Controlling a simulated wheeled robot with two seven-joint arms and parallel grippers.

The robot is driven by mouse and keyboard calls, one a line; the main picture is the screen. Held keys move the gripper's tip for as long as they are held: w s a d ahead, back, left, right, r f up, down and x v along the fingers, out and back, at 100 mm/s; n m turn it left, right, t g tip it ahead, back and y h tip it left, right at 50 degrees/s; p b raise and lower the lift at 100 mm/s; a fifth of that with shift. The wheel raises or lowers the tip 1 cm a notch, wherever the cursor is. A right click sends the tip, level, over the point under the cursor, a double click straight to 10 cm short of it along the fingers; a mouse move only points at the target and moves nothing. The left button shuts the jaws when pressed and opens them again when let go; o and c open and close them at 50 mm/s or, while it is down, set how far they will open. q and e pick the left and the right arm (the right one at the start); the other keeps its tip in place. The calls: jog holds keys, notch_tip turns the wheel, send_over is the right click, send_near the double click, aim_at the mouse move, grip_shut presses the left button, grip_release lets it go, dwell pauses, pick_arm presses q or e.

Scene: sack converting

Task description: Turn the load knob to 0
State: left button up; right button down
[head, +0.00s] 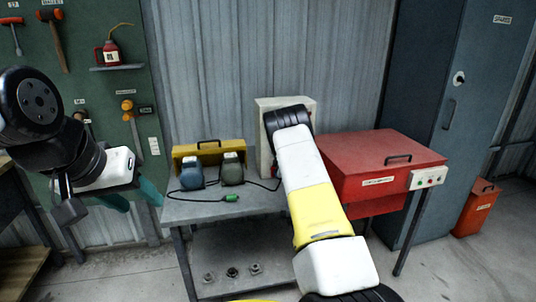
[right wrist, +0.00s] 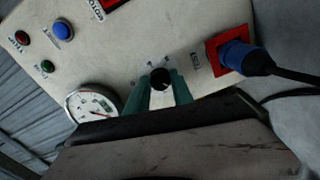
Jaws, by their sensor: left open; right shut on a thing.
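The load knob (right wrist: 160,79) is a small black knob on a pale control panel (right wrist: 115,60) in the right wrist view. My right gripper (right wrist: 161,88) has its two green fingers on either side of the knob and is shut on it. Small marks surround the knob, but its setting is too small to read. In the head view the panel box (head: 261,104) stands at the back of the bench, and my right arm hides its front and the right gripper. My left gripper (head: 132,197) is open and empty at the left, away from the bench.
The panel also bears a round gauge (right wrist: 93,106), a blue button (right wrist: 63,30) and a blue plug (right wrist: 244,58) in a red socket. The grey bench (head: 205,209) carries two motors and a green connector (head: 231,198). A red case (head: 375,160) stands to the right.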

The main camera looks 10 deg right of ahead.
jog(key=shift+f+n, duration=0.1)
jog(key=shift+n, duration=0.5)
jog(key=c, duration=1.1)
grip_release()
jog(key=shift+s, duration=0.1)
jog(key=s, duration=0.7)
jog(key=shift+s, duration=0.35)
jog(key=shift+d, duration=0.1)
